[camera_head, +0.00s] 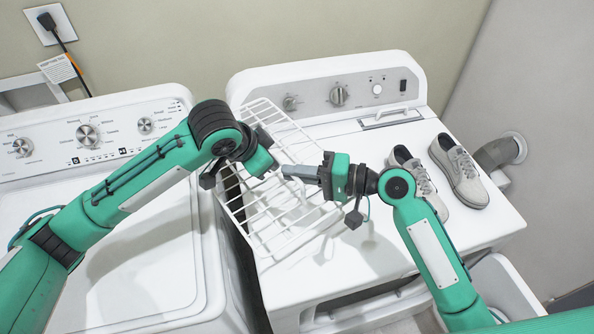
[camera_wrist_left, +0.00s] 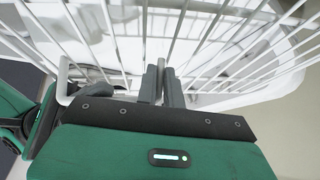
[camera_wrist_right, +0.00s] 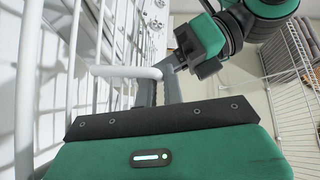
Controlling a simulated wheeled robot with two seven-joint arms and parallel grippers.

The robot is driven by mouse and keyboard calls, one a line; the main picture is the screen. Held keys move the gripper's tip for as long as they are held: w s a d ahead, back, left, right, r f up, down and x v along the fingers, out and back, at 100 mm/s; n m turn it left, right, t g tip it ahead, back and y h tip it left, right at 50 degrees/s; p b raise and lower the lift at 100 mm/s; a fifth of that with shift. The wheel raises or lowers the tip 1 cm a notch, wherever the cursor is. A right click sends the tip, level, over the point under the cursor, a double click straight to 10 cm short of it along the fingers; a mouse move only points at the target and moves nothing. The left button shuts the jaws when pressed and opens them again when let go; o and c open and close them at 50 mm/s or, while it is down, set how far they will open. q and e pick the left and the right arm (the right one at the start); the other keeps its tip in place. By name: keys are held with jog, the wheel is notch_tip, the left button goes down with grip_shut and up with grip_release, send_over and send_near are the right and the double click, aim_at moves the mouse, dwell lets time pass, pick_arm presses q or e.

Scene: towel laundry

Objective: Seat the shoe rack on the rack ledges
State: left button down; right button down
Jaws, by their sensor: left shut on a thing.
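The shoe rack (camera_head: 290,215) is a white wire grid, tilted above the left part of the dryer's top. It fills much of the left wrist view (camera_wrist_left: 115,45) and the left of the right wrist view (camera_wrist_right: 78,60). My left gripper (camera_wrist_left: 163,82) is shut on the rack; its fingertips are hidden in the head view. My right gripper (camera_head: 300,172) is over the rack, its fingers pointing left. In the right wrist view a white rack bar reaches its fingers; whether they grip it is unclear. I cannot make out the rack ledges.
The white dryer (camera_head: 440,240) has a pair of grey shoes (camera_head: 458,170) on its right side. Its control panel (camera_head: 330,85) rises behind the rack. A white washer (camera_head: 130,270) stands left, and a duct (camera_head: 498,152) sits at the right wall.

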pick_arm(q)
jog(key=c, duration=1.5)
grip_release()
jog(key=shift+f, duration=0.1)
pick_arm(e)
jog(key=shift+r, duration=0.3)
pick_arm(q)
jog(key=shift+o, duration=0.2)
